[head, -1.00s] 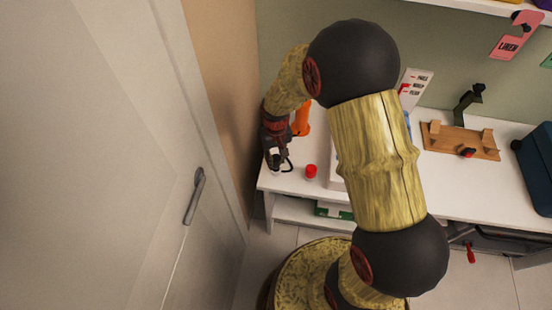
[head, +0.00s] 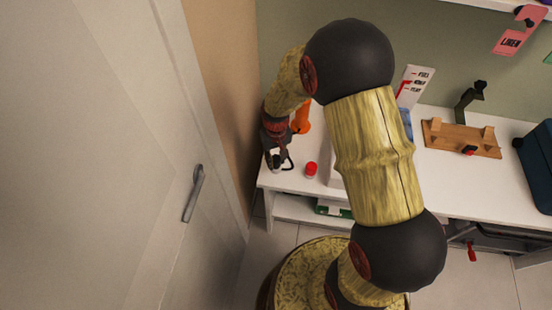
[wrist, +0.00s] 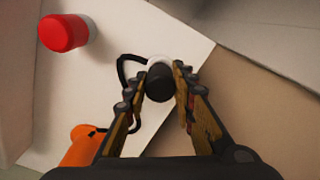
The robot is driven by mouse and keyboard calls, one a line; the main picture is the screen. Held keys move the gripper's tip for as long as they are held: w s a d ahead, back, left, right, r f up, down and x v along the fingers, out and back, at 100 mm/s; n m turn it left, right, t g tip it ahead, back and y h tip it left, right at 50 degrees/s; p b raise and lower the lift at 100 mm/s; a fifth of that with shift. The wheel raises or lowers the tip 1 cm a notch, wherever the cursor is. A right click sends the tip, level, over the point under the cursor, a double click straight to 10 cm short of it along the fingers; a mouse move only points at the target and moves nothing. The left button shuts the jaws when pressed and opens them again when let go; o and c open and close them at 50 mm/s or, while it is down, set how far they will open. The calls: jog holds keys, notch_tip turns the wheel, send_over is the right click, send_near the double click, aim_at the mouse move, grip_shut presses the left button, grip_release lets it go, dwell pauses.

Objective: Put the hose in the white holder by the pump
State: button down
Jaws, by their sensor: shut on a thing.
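My gripper (wrist: 161,88) is shut on the black hose (wrist: 128,68). In the wrist view the hose's thick dark end (wrist: 159,80) sits between the fingertips, and a thin black loop bends out to the left. The white holder (wrist: 158,60) shows just beyond that end; the view from above hides whether the end is inside it or only over it. The orange pump (wrist: 83,147) is at the lower left, partly hidden by my gripper. In the head view my gripper (head: 277,160) is at the left end of the white table, and the pump (head: 302,117) stands behind it.
A red-capped white container (head: 311,170) stands right of my gripper; it also shows in the wrist view (wrist: 63,32). The tan wall (head: 225,90) is close on the left. A wooden stand (head: 455,140) and a dark teal case (head: 538,165) are farther right.

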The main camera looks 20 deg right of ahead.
aim_at(276, 158)
jog(key=shift+f, duration=0.45)
jog(key=c, duration=1.4)
grip_release()
notch_tip(276, 158, up, 12)
